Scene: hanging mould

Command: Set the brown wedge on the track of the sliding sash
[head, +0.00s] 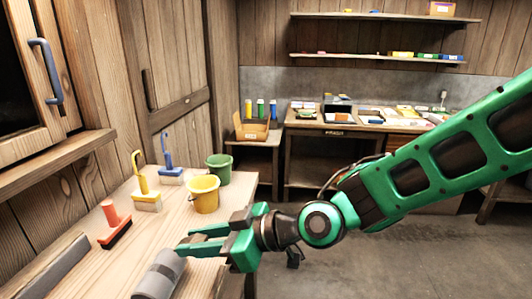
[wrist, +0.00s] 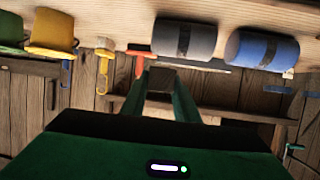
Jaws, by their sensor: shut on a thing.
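My gripper (head: 186,250) reaches left over the workbench, above and beside a grey roll. In the wrist view, which is upside down, its two green fingers (wrist: 161,78) are closed on a small dark brown block, the brown wedge (wrist: 161,83). The wedge cannot be made out in the head view. A wooden-framed dark pane with a blue handle (head: 46,75), apparently the sliding sash (head: 66,55), stands at the far left, well apart from my gripper. A wooden ledge (head: 50,160) runs under it. I cannot make out the track itself.
The workbench (head: 140,238) holds a grey roll (head: 158,277), a red-handled brush (head: 114,225), yellow (head: 147,190) and blue (head: 170,165) brushes, and yellow (head: 204,194) and green (head: 219,168) buckets. A blue roll (wrist: 262,48) shows in the wrist view. Open floor lies right.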

